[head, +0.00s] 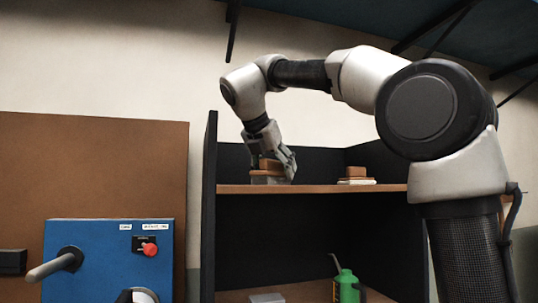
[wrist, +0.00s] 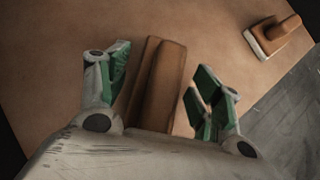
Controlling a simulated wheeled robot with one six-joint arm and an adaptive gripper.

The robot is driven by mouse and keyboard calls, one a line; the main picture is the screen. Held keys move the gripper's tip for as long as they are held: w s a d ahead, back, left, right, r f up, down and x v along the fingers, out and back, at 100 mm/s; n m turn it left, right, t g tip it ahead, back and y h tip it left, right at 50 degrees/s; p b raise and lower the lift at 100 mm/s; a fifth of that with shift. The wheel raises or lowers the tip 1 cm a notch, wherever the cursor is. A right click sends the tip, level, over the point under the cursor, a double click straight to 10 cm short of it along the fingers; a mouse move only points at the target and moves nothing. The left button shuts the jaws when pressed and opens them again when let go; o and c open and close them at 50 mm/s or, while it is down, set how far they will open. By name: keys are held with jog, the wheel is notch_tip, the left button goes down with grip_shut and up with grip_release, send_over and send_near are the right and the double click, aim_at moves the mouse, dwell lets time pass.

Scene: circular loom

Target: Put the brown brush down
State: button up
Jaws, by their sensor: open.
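The brown brush (head: 268,165) sits on the wooden shelf board, with a grey part under its brown body. It also shows in the wrist view (wrist: 158,85), lengthwise between my fingers. My gripper (head: 274,172) is over it, pointing down at the shelf. In the wrist view my gripper (wrist: 162,82) is open, with one green-padded finger on each side of the brush. The lower end of the brush is hidden behind my gripper's body.
A second brown brush with pale bristles (head: 356,174) stands to the right on the same shelf board (head: 320,188); the wrist view shows it too (wrist: 272,35). Dark side (head: 210,200) and back panels bound the shelf. A green bottle (head: 347,287) stands below.

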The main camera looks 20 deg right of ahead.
jog(key=v, duration=1.1)
jog(key=shift+s+r, duration=0.1)
jog(key=shift+s, duration=0.05)
